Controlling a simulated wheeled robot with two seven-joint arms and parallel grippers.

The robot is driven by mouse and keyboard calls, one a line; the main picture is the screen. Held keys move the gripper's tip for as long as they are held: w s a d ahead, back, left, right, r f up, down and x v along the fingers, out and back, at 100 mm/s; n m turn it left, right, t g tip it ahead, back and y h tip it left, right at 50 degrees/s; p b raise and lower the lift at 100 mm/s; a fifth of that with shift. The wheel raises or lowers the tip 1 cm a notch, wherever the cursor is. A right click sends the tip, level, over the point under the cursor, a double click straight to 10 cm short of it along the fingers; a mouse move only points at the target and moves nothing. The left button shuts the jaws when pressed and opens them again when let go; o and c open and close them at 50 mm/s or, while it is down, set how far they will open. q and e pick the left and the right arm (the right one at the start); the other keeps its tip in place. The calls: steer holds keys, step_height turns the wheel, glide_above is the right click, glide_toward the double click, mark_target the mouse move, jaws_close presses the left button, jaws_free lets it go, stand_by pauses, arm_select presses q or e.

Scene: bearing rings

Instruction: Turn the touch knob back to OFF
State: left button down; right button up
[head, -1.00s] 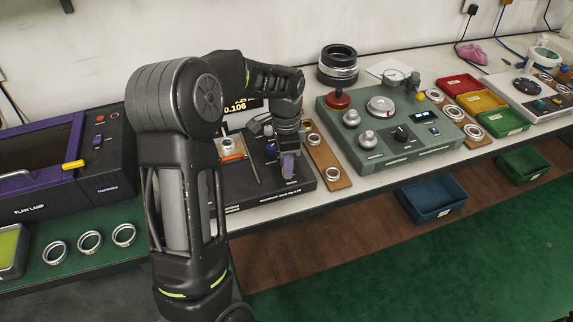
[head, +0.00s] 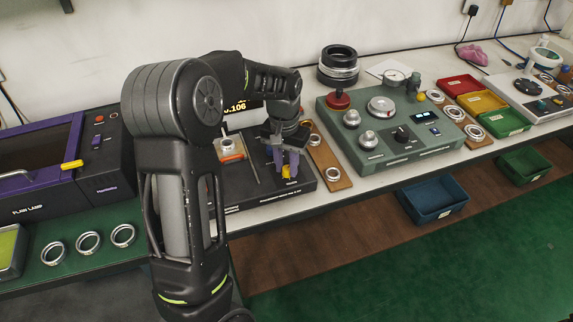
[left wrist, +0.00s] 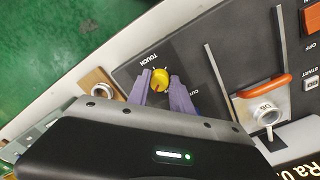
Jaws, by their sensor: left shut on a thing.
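The yellow touch knob (left wrist: 160,77) is on the dark top of the roughness tester, next to the word TOUCH, in the left wrist view. It also shows low between the fingers in the head view (head: 286,170). My left gripper (left wrist: 161,86) has its two purple fingers on either side of the knob and is shut on it. In the head view the left gripper (head: 286,174) points down at the front right part of the tester (head: 240,192). The knob's setting marks are too small to read. My right gripper is not in view.
A ring sits in an orange-edged holder (head: 231,158) on the tester, beside a thin rod. A wooden strip with rings (head: 325,160) lies just right of it. A green gauge unit (head: 385,145) stands further right, a purple-framed flaw lamp (head: 100,150) to the left.

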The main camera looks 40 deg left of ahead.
mark_target(287, 169)
arm_select(q)
steer(key=n, duration=0.5)
steer(key=shift+n, duration=0.3)
steer(key=n+p, duration=0.1)
steer(key=n, duration=0.4)
steer(key=shift+w+d, duration=0.1)
steer(key=shift+n, duration=0.3)
steer(key=c, duration=1.1)
jaws_free()
steer(key=shift+c, duration=0.2)
steer(key=shift+r, duration=0.1)
steer(key=r, duration=0.7)
steer(key=shift+s+r, duration=0.2)
steer(key=shift+r, duration=0.15)
